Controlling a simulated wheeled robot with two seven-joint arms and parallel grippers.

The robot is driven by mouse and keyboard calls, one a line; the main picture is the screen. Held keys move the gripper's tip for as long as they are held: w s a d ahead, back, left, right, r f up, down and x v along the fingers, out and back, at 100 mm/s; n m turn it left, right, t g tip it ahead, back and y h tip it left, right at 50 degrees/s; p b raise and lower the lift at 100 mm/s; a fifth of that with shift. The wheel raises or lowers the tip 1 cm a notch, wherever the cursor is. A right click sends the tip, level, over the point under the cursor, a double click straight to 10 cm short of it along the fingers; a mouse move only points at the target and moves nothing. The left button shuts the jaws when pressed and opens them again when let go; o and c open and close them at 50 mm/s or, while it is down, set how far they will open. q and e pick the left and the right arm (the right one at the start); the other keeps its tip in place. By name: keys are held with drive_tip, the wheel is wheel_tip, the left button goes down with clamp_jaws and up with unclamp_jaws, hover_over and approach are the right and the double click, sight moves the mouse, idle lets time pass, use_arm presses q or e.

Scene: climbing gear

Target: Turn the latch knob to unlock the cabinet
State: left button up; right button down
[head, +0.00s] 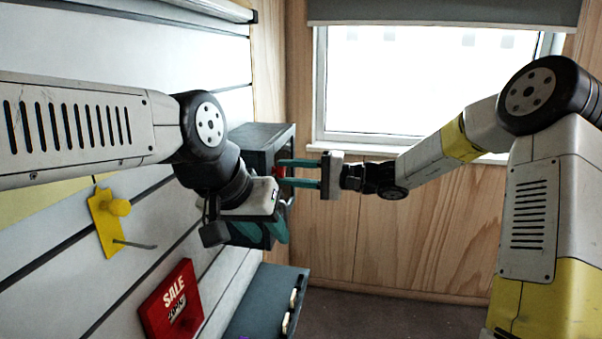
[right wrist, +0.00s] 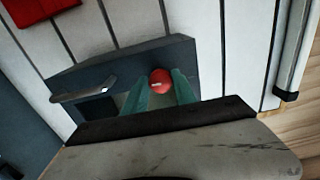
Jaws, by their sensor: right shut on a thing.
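The cabinet (head: 262,137) is a dark grey box fixed to the slatted wall. Its front carries a red round latch knob (head: 278,171), which shows more clearly in the right wrist view (right wrist: 160,79). My right gripper (head: 284,173) reaches in from the right, with its teal fingers on either side of the knob, shut on it. A handle (right wrist: 85,95) sits on the cabinet front beside the knob. My left gripper (head: 268,236) is in front of the cabinet's lower part and hides some of it. Its teal fingers look apart, with nothing seen between them.
A yellow hook plate (head: 107,222) with a protruding peg and a red sale sign (head: 172,303) are on the wall. A dark grey unit (head: 262,302) with pale handles stands below. A window (head: 430,85) is behind; the floor at right is open.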

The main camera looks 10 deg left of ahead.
idle(0.4)
drive_tip(key=c, duration=1)
unclamp_jaws()
drive_tip(key=shift+c, duration=0.2)
drive_tip(key=d, duration=0.7)
drive_tip(key=shift+s+d, duration=0.15)
drive_tip(key=shift+d, duration=0.25)
